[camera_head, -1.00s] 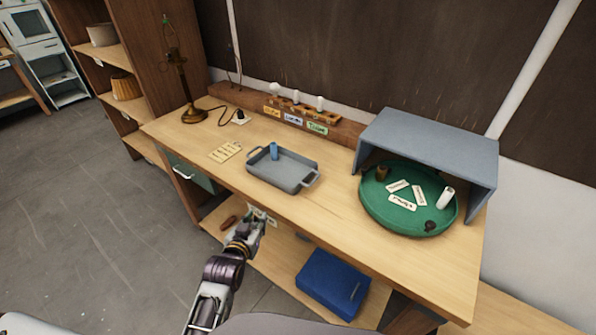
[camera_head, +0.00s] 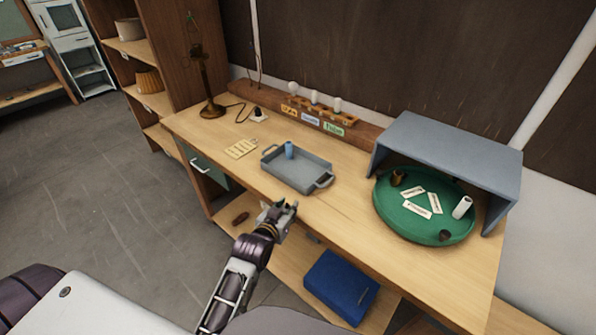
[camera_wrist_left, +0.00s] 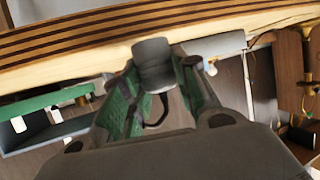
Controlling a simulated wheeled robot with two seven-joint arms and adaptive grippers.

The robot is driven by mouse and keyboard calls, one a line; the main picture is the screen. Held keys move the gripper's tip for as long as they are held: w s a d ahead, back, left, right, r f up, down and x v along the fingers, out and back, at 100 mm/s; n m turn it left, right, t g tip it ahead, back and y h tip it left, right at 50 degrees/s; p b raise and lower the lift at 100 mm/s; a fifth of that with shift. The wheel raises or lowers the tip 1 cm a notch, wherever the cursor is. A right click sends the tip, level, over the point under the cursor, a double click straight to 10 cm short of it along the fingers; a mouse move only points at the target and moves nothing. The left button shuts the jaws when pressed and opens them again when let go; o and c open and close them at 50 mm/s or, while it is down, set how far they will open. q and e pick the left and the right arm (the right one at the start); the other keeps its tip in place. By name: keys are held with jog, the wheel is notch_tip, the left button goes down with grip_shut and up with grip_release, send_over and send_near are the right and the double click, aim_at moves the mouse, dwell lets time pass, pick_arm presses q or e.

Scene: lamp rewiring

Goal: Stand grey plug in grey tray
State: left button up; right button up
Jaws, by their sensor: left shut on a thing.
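The grey tray (camera_head: 311,182) lies on the workbench, with a blue cylinder (camera_head: 289,150) standing at its back left. My left gripper (camera_head: 284,208) is at the bench's front edge, in front of the tray and apart from it. In the left wrist view the gripper (camera_wrist_left: 152,88) is shut on a dark grey cylindrical piece, which looks like the grey plug (camera_wrist_left: 152,55). A dark cord-like loop shows below it between the fingers. The plug's far end is hard to make out. My right gripper is not in view.
A green round tray (camera_head: 408,232) with labels and small parts sits under a grey hood (camera_head: 450,150) at right. A brass lamp (camera_head: 207,85) stands at back left. A pale card (camera_head: 240,149) lies left of the tray. A blue box (camera_head: 340,287) is below the bench.

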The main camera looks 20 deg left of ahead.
pick_arm(q)
jog(key=w+r+m+h+b, duration=0.1)
jog(key=w+r, duration=0.8)
jog(key=r, duration=0.3)
jog(key=w+r+m+h+b, duration=0.1)
jog(key=w+r, duration=0.8)
jog(key=r, duration=0.3)
jog(key=w+f+m+h, duration=0.2)
jog(key=w+f, duration=0.1)
jog(key=f, duration=1.1)
jog(key=shift+w+d+f+g+h, duration=0.3)
jog(key=shift+w+d+g, duration=0.05)
jog(key=shift+w+g, duration=0.05)
jog(key=shift+f, duration=0.15)
send_over(309, 175)
jog(key=shift+f, duration=3)
jog(key=shift+f, duration=1.9)
